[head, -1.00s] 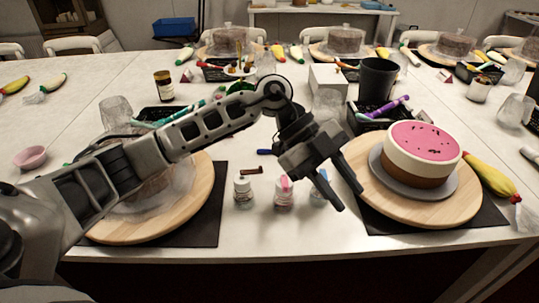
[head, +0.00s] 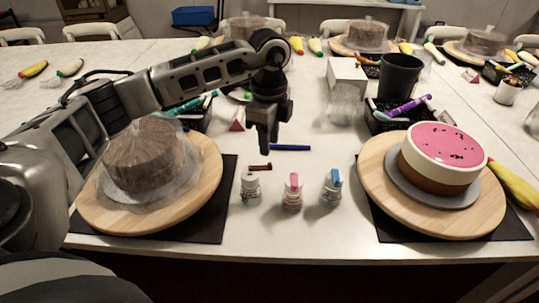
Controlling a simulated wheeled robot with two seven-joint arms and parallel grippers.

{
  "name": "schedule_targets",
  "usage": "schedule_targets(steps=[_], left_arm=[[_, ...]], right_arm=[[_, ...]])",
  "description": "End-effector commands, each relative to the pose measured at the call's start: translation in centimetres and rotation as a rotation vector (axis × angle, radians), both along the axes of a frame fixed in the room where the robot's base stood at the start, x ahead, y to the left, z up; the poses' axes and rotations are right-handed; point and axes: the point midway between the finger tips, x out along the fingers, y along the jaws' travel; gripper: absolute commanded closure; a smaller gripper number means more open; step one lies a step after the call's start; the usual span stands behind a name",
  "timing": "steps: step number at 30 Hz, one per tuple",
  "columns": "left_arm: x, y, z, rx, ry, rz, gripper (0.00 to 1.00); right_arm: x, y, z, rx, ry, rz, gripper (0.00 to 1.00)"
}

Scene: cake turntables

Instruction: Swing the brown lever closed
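The brown lever (head: 259,167) is a small dark brown bar. It lies about level just behind the top of the left small white bottle (head: 250,187) near the table's front middle. It looks swung out to the back right; whether it touches the bottle is too small to tell. A bottle with a pink lever (head: 293,183) and one with a blue lever (head: 335,180) stand to its right, with those levers upright. My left gripper (head: 268,147) points down, above and behind the brown lever, apart from it in the picture. Its fingers overlap, so their gap is unclear. My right gripper is out of view.
A wooden turntable (head: 205,195) with a wrapped brown cake (head: 145,155) stands left. Another turntable (head: 375,170) with a pink-topped cake (head: 447,150) stands right. A blue marker (head: 290,148) lies behind the bottles. A black cup (head: 400,75) stands behind right.

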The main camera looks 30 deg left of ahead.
Motion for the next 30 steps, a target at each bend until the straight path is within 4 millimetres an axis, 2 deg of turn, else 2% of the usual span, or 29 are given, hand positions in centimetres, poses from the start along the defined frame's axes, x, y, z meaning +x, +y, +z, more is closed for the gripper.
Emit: schedule_targets(steps=[3,9,13,21,22,24,25,30], left_arm=[[0.0,0.0,-2.4,0.000,0.004,0.001,0.68],[0.1,0.0,-4.8,0.000,0.001,0.000,0.68],[0.1,0.0,-5.5,-0.001,0.000,-0.001,0.68],[0.1,0.0,-5.6,-0.001,-0.001,-0.001,0.68],[0.1,0.0,-5.6,-0.001,-0.001,-0.001,0.74],[0.1,0.0,-5.6,-0.001,-0.001,-0.001,0.93],[0.1,0.0,-5.6,-0.001,-0.001,-0.001,1.00],[0.1,0.0,-5.6,-0.001,-0.001,-0.002,1.00]], right_arm=[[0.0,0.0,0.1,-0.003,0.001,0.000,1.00],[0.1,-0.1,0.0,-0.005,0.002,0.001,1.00],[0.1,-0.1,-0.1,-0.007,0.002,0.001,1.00],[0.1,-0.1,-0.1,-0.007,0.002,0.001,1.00],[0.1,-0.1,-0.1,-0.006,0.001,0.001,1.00],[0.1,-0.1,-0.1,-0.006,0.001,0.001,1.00],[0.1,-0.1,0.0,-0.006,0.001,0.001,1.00],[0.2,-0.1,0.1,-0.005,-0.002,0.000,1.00]])
